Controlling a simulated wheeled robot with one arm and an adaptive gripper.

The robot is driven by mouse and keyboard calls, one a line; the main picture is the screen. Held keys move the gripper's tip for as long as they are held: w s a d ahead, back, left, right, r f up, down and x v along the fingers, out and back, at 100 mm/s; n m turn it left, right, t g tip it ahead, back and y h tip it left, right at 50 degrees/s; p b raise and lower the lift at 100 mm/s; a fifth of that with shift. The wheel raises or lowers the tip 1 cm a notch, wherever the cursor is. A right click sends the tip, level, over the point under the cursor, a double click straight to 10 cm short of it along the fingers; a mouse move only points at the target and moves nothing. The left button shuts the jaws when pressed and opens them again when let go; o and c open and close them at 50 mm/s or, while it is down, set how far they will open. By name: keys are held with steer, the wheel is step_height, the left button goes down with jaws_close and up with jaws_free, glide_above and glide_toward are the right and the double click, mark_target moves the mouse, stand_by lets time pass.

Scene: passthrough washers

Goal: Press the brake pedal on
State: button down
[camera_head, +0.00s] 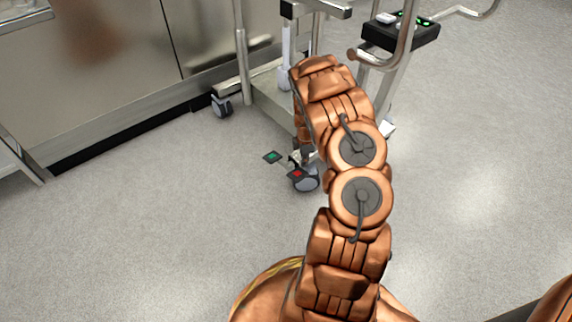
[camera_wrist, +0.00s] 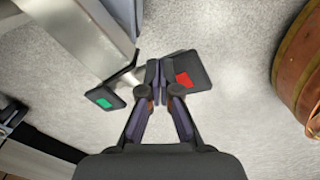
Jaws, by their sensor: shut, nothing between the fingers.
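A pedal with a red patch (camera_wrist: 187,77) and a pedal with a green patch (camera_wrist: 106,98) stick out on either side of a metal cart leg near the floor. The red pedal (camera_head: 297,173) and green pedal (camera_head: 272,156) also show in the head view, beside a caster wheel (camera_head: 308,183). My gripper (camera_wrist: 155,73) is shut and empty. In the wrist view its fingertips overlap the inner edge of the red pedal, with the green pedal to their left. I cannot tell whether they touch the red pedal. In the head view my arm hides most of the gripper.
The cart's frame (camera_head: 240,60) stands at the back, with another caster (camera_head: 222,104) at its left. A dark control box (camera_head: 400,38) with green lights is at upper right. Steel cabinets (camera_head: 110,70) line the left. The grey floor around is clear.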

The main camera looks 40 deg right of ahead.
steer(key=shift+f, duration=1.7)
stand_by(1.2)
step_height(320, 180, up, 7)
steer(key=p, duration=0.6)
stand_by(0.7)
stand_by(0.4)
